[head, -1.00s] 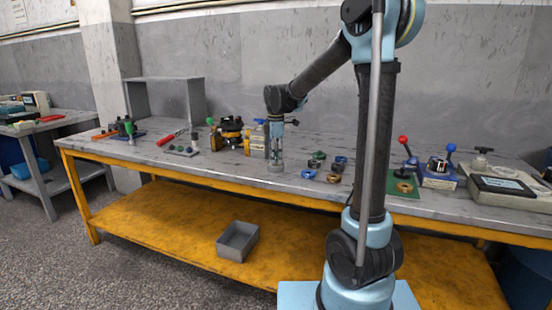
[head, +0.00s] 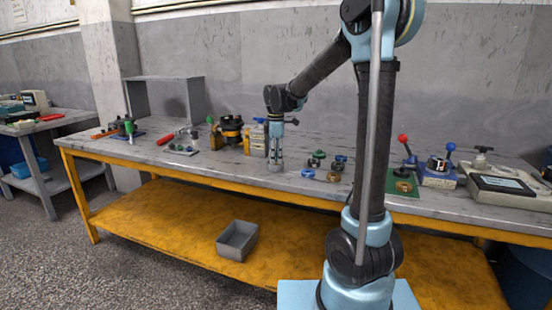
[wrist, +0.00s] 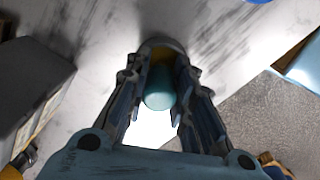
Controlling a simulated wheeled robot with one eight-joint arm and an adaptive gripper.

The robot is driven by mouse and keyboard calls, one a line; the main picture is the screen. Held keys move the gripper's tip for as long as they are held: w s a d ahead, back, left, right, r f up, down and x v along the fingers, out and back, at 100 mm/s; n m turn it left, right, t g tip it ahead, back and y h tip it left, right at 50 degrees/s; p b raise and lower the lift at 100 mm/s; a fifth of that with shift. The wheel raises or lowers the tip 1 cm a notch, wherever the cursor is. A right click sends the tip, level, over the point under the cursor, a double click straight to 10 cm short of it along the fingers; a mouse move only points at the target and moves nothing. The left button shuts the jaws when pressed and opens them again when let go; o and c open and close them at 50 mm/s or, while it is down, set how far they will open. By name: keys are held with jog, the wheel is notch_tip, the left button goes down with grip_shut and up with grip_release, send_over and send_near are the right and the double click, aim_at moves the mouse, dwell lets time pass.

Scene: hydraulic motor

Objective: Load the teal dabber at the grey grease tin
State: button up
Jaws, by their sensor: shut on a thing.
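The teal dabber (wrist: 158,90) is held between the two fingers of my gripper (wrist: 160,88), seen nearly end-on in the wrist view. The grey grease tin (wrist: 163,41) lies straight beyond the dabber, with amber grease showing inside its rim. In the head view my gripper (head: 275,152) points straight down over the tin (head: 275,167) near the bench's front edge. The dabber's lower end is hidden by its own top and the fingers, so I cannot tell whether it touches the grease.
Several rings and knobs (head: 308,173) lie to the right of the tin. In the wrist view a dark grey box (wrist: 30,95) is at left. A grey bin (head: 238,240) sits on the lower shelf.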

jog(key=shift+r, duration=3.5)
